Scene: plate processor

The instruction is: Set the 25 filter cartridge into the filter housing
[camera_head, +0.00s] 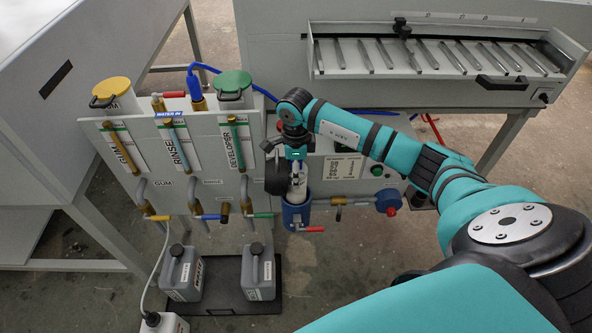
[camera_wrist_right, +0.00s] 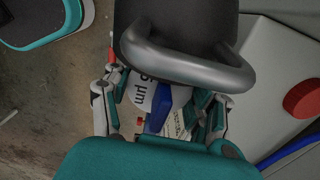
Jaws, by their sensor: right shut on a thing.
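My right gripper (camera_head: 297,163) is shut on the white filter cartridge (camera_head: 298,187), whose label reads "5 µm" where it shows in the right wrist view (camera_wrist_right: 141,90). The cartridge is roughly upright over the blue filter housing (camera_head: 296,215). Its lower end meets the housing's rim in the head view; I cannot tell how far inside it is. In the right wrist view my fingers (camera_wrist_right: 160,112) stand on both sides of the cartridge, and a blue part (camera_wrist_right: 168,108) shows between them. My left gripper is not in view.
A dark object (camera_head: 276,173) with a loop handle, also in the right wrist view (camera_wrist_right: 185,62), is close beside the gripper. A pipe with a red-and-blue knob (camera_head: 388,202) runs right of the housing.

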